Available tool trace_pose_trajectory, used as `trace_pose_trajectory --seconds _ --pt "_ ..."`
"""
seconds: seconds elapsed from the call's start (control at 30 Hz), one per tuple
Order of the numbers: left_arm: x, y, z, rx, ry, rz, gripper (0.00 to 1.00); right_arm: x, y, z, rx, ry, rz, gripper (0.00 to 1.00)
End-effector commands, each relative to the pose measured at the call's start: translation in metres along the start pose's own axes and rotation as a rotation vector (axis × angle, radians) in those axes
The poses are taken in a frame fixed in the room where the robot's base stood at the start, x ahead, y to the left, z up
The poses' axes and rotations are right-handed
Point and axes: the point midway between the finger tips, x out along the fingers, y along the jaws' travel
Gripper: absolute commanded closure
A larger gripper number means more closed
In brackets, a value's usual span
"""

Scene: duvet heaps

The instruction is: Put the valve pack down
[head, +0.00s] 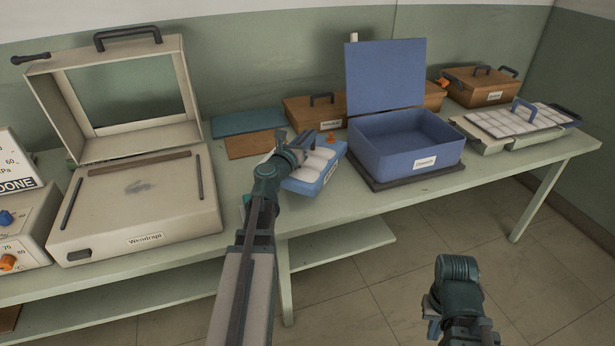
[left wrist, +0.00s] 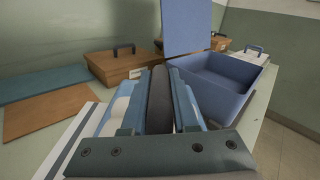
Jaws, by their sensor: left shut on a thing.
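The pack (head: 318,170), a blue tray with white padded rolls, is at the middle of the bench, left of the open blue box. My left gripper (head: 292,150) is shut on it from above. In the left wrist view, a dark upright handle (left wrist: 160,100) stands between the fingers, with white rolls (left wrist: 118,110) beside it. I cannot tell whether the pack touches the bench or hangs just above it. My right gripper (head: 440,318) is low at the front right, away from the bench; its jaws are not clear.
The blue box (head: 405,160) has its lid up and looks empty; it sits on a dark mat (head: 385,185). A large beige case (head: 135,205) stands open at left. Wooden boxes (head: 310,110) line the back.

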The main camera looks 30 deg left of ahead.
Motion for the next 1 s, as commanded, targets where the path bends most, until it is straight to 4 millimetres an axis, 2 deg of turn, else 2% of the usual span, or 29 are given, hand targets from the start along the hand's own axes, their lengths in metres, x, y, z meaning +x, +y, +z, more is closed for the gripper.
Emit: trace_pose_trajectory --seconds 0.03,0.3,0.63,0.9,1.0 --pt "0.000 0.002 -0.011 -0.001 0.000 0.000 1.00 0.011 -0.001 -0.001 0.000 0.000 0.000 1.00" --pt "0.000 0.010 -0.050 -0.001 0.000 -0.001 1.00 0.051 -0.005 -0.003 -0.001 0.000 0.000 1.00" --pt "0.000 0.011 -0.057 -0.001 0.000 -0.001 1.00 0.058 -0.006 -0.003 -0.001 0.000 0.000 1.00" --pt "0.000 0.017 -0.088 -0.001 0.000 -0.001 1.00 0.089 -0.009 -0.005 0.000 0.000 0.000 1.00" --pt "0.000 0.018 -0.093 -0.001 0.000 -0.001 1.00 0.094 -0.009 -0.005 0.000 0.000 0.000 1.00"
